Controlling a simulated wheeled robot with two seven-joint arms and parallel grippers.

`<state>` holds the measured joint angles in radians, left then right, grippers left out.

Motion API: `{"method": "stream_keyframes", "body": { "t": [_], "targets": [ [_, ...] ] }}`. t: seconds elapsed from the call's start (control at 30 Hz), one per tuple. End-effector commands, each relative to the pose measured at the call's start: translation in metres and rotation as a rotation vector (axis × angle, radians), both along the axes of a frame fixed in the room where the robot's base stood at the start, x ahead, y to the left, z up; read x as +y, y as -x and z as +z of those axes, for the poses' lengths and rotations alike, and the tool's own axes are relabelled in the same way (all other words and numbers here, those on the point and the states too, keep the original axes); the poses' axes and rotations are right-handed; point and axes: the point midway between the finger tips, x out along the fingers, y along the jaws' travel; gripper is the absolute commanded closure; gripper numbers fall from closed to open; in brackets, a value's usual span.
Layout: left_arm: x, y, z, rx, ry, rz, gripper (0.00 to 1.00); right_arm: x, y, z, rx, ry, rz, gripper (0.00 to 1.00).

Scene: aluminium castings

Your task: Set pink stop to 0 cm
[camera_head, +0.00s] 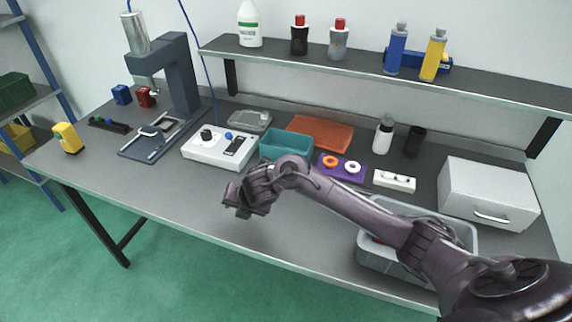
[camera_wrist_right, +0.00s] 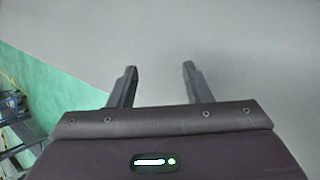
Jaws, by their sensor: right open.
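I cannot make out a pink stop in either view. A low dark rail (camera_head: 109,125) with small green and blue pieces on it lies at the left of the bench; its markings are too small to read. My right gripper (camera_head: 236,206) hangs over the front middle of the bench, well to the right of that rail. In the right wrist view, my right gripper (camera_wrist_right: 157,86) has its two fingers apart with nothing between them, over bare grey bench top. My left gripper is not in view.
A grey press (camera_head: 177,75) stands right of the rail, with a white control box (camera_head: 212,158) beside it. A yellow object (camera_head: 68,138) sits near the left edge. A teal bin (camera_head: 287,145) and grey tote (camera_head: 380,262) are near my arm. The front left bench is clear.

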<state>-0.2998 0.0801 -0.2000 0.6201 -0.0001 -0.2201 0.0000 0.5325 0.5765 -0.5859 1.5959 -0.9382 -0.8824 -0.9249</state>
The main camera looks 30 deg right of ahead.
Motion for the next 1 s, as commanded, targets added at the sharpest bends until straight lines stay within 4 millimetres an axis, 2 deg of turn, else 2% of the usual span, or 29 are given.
{"method": "stream_keyframes", "body": {
  "t": [0.03, 0.2, 0.3, 0.4, 0.57, 1.0],
  "targets": [
    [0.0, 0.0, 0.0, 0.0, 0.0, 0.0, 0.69, -0.027, -0.017, 0.013, -0.003, 0.086, 0.075, 0.55],
    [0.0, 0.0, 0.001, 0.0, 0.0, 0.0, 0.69, -0.108, -0.041, 0.046, 0.066, 0.304, 0.313, 0.55],
    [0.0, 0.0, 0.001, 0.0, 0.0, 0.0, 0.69, -0.145, -0.044, 0.066, 0.109, 0.371, 0.394, 0.55],
    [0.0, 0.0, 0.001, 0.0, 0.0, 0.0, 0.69, -0.168, -0.043, 0.078, 0.138, 0.402, 0.44, 0.55],
    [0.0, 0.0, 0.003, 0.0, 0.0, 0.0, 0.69, -0.178, -0.043, 0.079, 0.157, 0.413, 0.465, 0.55],
    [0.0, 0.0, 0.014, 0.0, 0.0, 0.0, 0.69, -0.179, -0.067, 0.021, 0.155, 0.412, 0.462, 0.55]
  ]
}}
